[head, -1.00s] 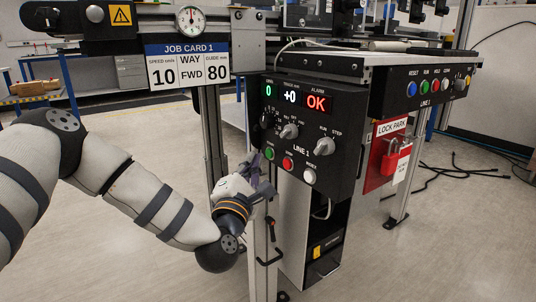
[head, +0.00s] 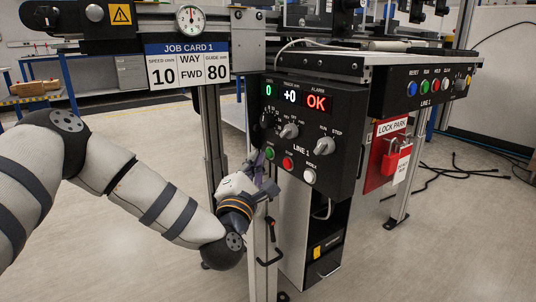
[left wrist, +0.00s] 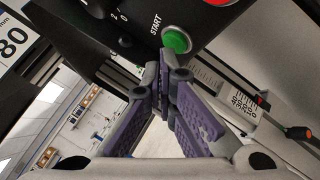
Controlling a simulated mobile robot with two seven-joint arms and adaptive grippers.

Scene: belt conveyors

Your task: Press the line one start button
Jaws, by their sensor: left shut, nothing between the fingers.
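The line 1 control panel (head: 306,132) hangs on the conveyor frame. Its green start button (head: 269,153) sits at the panel's lower left, and in the left wrist view the green button (left wrist: 177,40) shows under the word START. My left gripper (head: 262,172) is shut and empty, just below the green button in the head view. In the left wrist view its closed fingertips (left wrist: 164,72) are close below the button; I cannot tell whether they touch it. My right gripper is not in view.
A red button (head: 287,163) and a white button (head: 310,176) sit right of the green one. Knobs (head: 289,131) are above. Job card 1 (head: 187,66) hangs at left.

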